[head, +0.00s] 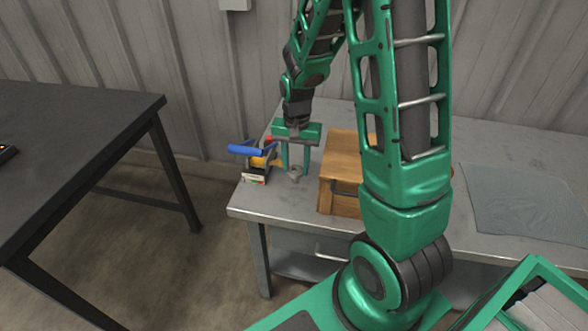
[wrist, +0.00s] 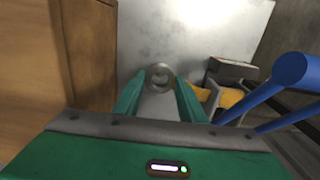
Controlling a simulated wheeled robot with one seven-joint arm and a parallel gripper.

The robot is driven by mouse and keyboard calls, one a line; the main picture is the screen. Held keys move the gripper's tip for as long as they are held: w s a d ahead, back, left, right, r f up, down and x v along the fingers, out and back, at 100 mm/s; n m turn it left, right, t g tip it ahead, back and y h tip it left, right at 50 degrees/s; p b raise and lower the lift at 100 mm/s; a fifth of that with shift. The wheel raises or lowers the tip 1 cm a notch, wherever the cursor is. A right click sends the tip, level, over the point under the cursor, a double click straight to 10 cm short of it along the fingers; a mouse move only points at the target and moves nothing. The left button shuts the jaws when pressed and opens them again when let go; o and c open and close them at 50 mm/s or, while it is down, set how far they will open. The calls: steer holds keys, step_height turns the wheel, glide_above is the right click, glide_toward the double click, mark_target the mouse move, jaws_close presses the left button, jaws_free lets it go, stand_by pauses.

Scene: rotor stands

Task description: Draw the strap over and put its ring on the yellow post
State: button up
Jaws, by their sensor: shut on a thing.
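My gripper (head: 295,172) points down over the left end of the grey bench. It also shows in the wrist view (wrist: 161,80), its green fingers closed on a small grey metal ring (wrist: 160,70). In the head view the held piece is a small grey shape low between the fingertips. I cannot make out the strap. A yellow part (wrist: 229,98) lies to the right of the fingers in the wrist view, beside grey blocks; in the head view yellow (head: 259,161) shows just left of the gripper. I cannot tell whether it is the post.
A blue bar (head: 247,150) stands out left above the yellow part, close to my fingers. A wooden box (head: 340,160) stands right of the gripper on the bench (head: 258,202). A grey cloth (head: 525,200) lies further right. A dark table (head: 70,120) stands apart at left.

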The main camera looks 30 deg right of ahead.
steer(key=shift+r, duration=1.35)
